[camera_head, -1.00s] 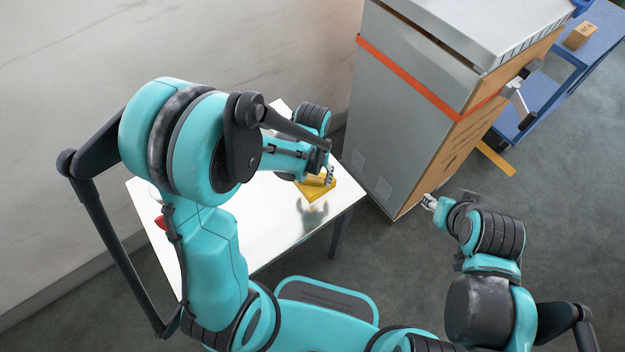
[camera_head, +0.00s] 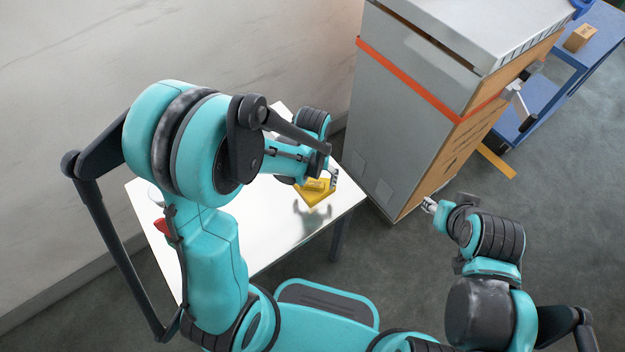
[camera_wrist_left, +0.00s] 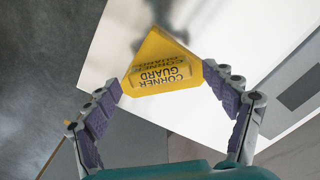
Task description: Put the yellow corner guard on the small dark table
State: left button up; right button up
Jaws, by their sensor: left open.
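The yellow corner guard (camera_head: 319,195) lies near the right corner of the white table (camera_head: 338,203), partly under my left gripper. In the left wrist view the guard (camera_wrist_left: 158,52) is a yellow triangular piece with a label reading "CORNER GUARD". My left gripper (camera_wrist_left: 162,77) is open, with one finger on either side of the guard's labelled end. Whether the fingers touch it is not clear. In the head view my left gripper (camera_head: 324,181) is partly hidden by its wrist. My right gripper (camera_head: 430,205) is away from the table, too small to read. No small dark table is recognizable.
A tall grey and cardboard-faced cabinet (camera_head: 400,120) with an orange band stands close to the white table's right side. A blue cart (camera_head: 605,35) carrying a small box (camera_head: 580,36) is behind it. A red item (camera_head: 160,225) is at the table's left. Grey floor lies open at right.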

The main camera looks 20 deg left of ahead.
pick_arm(q)
notch_tip(320, 180, up, 10)
jog(key=p, duration=0.4)
jog(key=s+a+r+m+t, duration=0.1)
jog(key=s+a+r+t, duration=0.3)
jog(key=s+r+t, duration=0.3)
jog(key=shift+s+a+r, duration=0.3)
jog(key=shift+s+r, duration=0.2)
jog(key=shift+r, duration=1.5)
